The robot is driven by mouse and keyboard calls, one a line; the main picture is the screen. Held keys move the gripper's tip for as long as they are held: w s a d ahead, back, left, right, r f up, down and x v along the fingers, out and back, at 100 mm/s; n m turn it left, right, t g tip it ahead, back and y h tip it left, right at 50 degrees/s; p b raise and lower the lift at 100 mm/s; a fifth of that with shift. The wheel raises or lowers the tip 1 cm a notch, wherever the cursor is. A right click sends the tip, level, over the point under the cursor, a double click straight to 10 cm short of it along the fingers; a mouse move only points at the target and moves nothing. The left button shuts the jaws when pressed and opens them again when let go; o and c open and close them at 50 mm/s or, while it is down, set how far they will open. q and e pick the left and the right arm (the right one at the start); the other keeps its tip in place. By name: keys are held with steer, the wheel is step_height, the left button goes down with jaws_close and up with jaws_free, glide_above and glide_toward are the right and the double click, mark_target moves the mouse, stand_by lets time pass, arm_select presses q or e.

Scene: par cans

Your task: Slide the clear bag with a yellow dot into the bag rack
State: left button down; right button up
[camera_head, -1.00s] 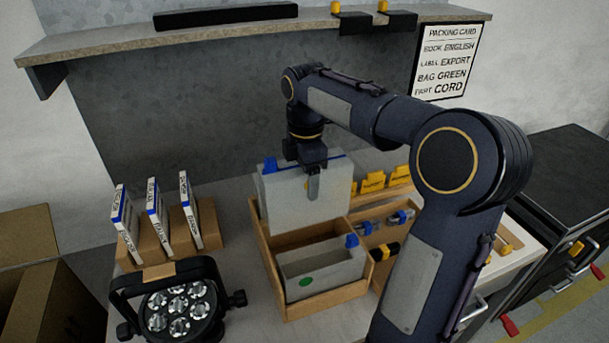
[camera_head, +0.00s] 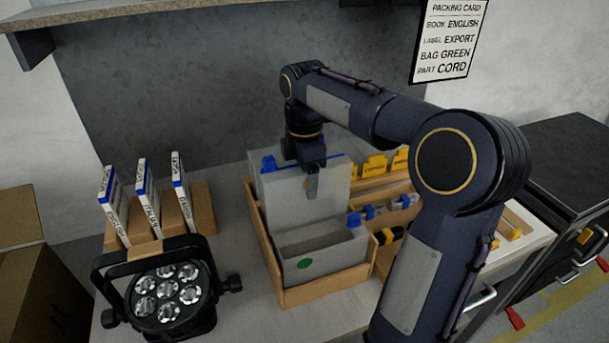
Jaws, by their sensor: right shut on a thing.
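My right gripper (camera_head: 312,188) is shut on the upper edge of a clear bag (camera_head: 277,197) with a blue strip and a blue slider along its top. A clear bag with a green dot (camera_head: 325,247) stands in the front part of the rack. My left gripper is not in view.
A stage lamp (camera_head: 168,295) stands at the front left, with several upright books (camera_head: 147,197) in a wooden holder behind it. Yellow-tagged items (camera_head: 377,165) and blue-ended parts (camera_head: 368,212) lie right of the rack. A packing card (camera_head: 446,40) hangs on the wall.

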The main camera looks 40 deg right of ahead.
steer(key=shift+f+b, duration=0.95)
steer(key=shift+f, duration=1)
steer(key=o, duration=1)
step_height(320, 180, up, 8)
steer(key=shift+f+p, duration=0.1)
steer(key=shift+p, duration=0.6)
